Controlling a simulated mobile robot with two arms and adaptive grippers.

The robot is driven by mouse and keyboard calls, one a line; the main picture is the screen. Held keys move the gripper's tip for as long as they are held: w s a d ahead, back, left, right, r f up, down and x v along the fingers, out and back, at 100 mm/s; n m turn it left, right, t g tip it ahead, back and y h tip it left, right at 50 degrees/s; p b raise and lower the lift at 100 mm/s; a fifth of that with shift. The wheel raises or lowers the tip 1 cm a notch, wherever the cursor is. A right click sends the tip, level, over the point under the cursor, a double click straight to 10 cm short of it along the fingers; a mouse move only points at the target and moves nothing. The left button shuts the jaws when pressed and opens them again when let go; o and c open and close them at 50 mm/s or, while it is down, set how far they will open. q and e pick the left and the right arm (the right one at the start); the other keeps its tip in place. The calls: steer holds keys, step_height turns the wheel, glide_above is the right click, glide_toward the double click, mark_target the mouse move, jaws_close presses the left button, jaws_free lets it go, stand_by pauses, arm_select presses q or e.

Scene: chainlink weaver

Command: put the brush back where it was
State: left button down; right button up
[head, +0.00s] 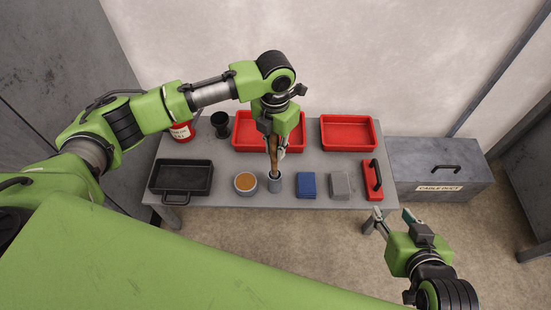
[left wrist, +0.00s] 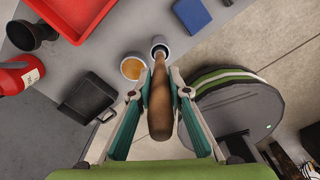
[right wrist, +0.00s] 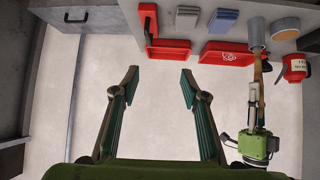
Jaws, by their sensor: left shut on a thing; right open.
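The brush (head: 274,158) has a brown wooden handle and stands near upright. My left gripper (head: 275,145) is shut on the handle above the table; the left wrist view shows the handle (left wrist: 160,112) between its fingers. The brush's lower end meets the mouth of a small grey cup (head: 275,186), also in the left wrist view (left wrist: 159,46). The bristles are hidden, and I cannot tell how deep they sit. My right gripper (head: 392,216) is open and empty, off the table's front right corner.
A tin with orange contents (head: 245,183) stands close left of the cup, a blue block (head: 306,185) to its right. A grey block (head: 340,186), red black-handled tool (head: 372,180), black pan (head: 181,176) and red trays (head: 348,146) share the table. A grey box (head: 440,190) stands right.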

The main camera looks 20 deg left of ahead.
mark_target(275, 157)
arm_select(q)
step_height(275, 157, down, 4)
steer(key=shift+f+b, duration=0.1)
steer(key=shift+b, duration=0.6)
steer(key=c, duration=1.9)
jaws_free()
steer(key=shift+f, duration=0.15)
arm_select(e)
steer(key=w+a+r+t+y, duration=0.1)
steer(key=w+a+r+t, duration=0.1)
steer(key=w+r+t, duration=0.2)
step_height(275, 157, up, 3)
steer(key=shift+w+f, duration=0.2)
steer(key=shift+w, duration=0.25)
steer(key=shift+a, duration=0.1)
